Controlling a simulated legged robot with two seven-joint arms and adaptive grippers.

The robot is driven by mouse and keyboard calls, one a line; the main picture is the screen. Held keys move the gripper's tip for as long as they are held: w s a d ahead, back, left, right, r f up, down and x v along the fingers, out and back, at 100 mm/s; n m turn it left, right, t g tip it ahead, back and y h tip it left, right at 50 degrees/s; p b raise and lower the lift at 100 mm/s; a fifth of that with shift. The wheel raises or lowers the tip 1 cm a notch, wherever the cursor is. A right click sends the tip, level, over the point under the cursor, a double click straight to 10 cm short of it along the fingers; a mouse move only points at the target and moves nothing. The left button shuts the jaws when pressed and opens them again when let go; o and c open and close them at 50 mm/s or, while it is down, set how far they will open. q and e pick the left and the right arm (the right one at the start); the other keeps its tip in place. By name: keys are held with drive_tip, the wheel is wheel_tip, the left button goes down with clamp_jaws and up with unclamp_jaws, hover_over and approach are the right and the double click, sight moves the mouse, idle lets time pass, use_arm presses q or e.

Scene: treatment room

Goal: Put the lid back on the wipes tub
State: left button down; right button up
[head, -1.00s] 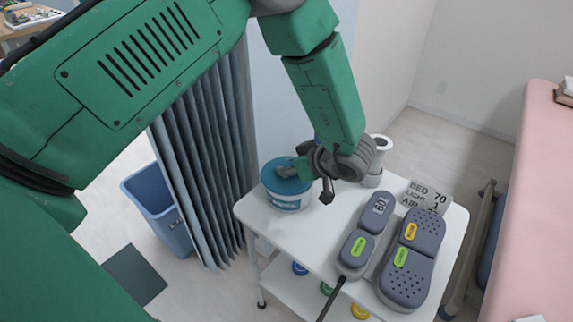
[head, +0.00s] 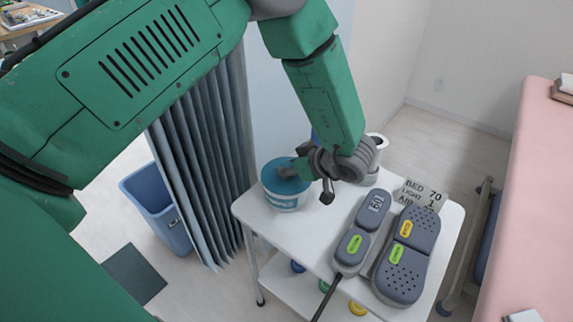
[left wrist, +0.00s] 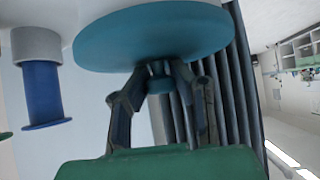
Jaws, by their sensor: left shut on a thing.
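The white wipes tub (head: 287,203) with blue lettering stands upright at the back left corner of the white trolley. The round teal lid (head: 272,180) is over the tub's top and looks level. I cannot tell whether it is fully seated. My left gripper (head: 292,172) reaches it from the right. In the left wrist view the lid (left wrist: 155,38) is a wide disc, and my left gripper (left wrist: 158,82) is shut on its small knob (left wrist: 158,70). My right gripper does not show.
The trolley top (head: 315,228) also carries grey remote-like handsets (head: 410,255), a display card (head: 425,194) and a white cylinder (head: 378,142). A folded grey curtain (head: 212,150) and blue bin (head: 160,205) are left. A pink bed (head: 540,200) is right.

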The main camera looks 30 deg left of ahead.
use_arm(q)
drive_tip(key=shift+a, duration=0.1)
idle(0.4)
drive_tip(key=shift+p, duration=0.4)
idle(0.3)
drive_tip(key=c, duration=0.9)
unclamp_jaws()
drive_tip(key=shift+o, duration=0.2)
drive_tip(key=shift+r+p, duration=3.5)
drive_tip(key=shift+p, duration=0.05)
